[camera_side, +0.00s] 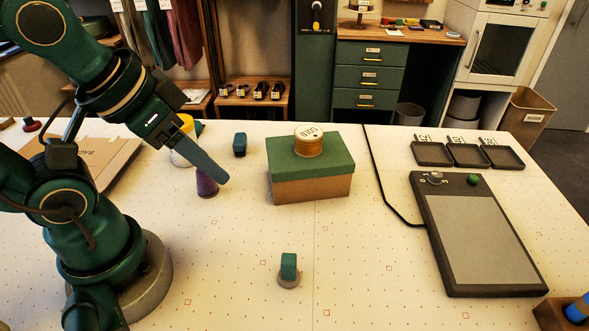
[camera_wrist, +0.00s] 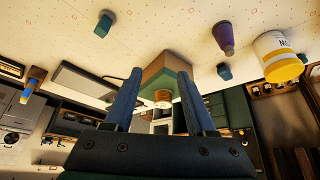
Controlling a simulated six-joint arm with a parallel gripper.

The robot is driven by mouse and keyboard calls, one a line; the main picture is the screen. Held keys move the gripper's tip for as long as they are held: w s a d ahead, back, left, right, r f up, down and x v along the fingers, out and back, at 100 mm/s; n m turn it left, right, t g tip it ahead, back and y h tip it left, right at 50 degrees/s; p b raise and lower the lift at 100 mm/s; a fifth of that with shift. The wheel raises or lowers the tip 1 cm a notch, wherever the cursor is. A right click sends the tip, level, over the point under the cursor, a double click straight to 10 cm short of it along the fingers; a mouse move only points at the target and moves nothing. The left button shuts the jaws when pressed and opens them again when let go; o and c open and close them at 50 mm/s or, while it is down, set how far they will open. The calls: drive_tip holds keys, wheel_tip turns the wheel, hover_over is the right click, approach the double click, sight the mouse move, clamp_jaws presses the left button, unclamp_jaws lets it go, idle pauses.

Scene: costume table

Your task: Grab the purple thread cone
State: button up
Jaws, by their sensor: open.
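The purple thread cone (camera_side: 207,185) stands on the white table in the side view, left of the green-lidded box, its upper part partly hidden by my finger. It also shows in the wrist view (camera_wrist: 224,40), upper right, outside the space between my fingers. My gripper (camera_side: 222,178) is open and empty, its fingertips close to the cone in the side picture; I cannot tell the exact gap in depth. In the wrist view both blue fingers (camera_wrist: 159,76) are spread apart, with the box seen beyond them.
A white and yellow tub (camera_side: 183,150) stands just behind the cone. The green-lidded box (camera_side: 310,187) carries a gold thread spool (camera_side: 309,143). A dark blue block (camera_side: 240,144) and a green block (camera_side: 289,265) stand nearby. A dark tablet (camera_side: 475,235) lies right. The front middle is mostly clear.

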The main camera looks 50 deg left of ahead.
wheel_tip(320, 180, up, 5)
drive_tip(key=m+g+y, duration=0.7)
drive_tip(key=m+y, duration=0.6)
drive_tip(key=m, duration=0.3)
hover_over(211, 186)
wheel_tip(211, 186, down, 16)
drive_tip(key=shift+f, duration=0.1)
drive_tip(key=shift+x, duration=2.5)
clamp_jaws()
